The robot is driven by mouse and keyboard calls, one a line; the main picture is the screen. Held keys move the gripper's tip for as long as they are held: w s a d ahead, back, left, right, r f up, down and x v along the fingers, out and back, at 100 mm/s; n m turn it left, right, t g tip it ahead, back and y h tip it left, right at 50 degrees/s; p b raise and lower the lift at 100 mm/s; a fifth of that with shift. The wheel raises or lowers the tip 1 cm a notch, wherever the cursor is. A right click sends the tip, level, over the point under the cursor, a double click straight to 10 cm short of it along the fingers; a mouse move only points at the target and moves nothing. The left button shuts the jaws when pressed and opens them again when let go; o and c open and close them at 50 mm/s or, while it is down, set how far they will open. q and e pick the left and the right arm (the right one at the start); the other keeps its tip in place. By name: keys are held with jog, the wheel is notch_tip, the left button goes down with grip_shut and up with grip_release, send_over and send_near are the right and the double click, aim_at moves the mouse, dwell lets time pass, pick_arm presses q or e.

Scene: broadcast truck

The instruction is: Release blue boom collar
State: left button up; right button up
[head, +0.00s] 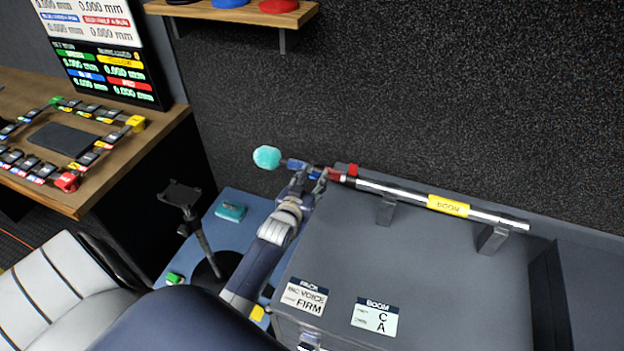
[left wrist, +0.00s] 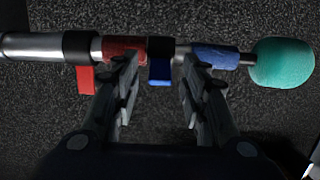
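The boom pole (head: 400,190) lies across supports on a grey case, with a teal foam ball (head: 266,157) on its left end. My left gripper (head: 309,176) is at the pole near that end. In the left wrist view its two fingers (left wrist: 160,75) stand apart. Between them, seemingly untouched, is a dark collar with a blue tab (left wrist: 159,68). A blue sleeve (left wrist: 216,57) is right of it, partly behind the right finger. A red sleeve (left wrist: 122,46) and a dark collar with a red tab (left wrist: 85,78) are to the left. My right gripper is out of view.
The grey case (head: 420,265) carries two labels, one reading BOOM. A black stand (head: 205,235) and a small teal block (head: 231,211) are left of my arm. A dark textured wall (head: 430,90) is close behind the pole. A wooden desk (head: 165,140) is at left.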

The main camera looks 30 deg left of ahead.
pick_arm(q)
jog(key=v, duration=1.2)
jog(key=shift+s, duration=0.1)
dwell(0.4)
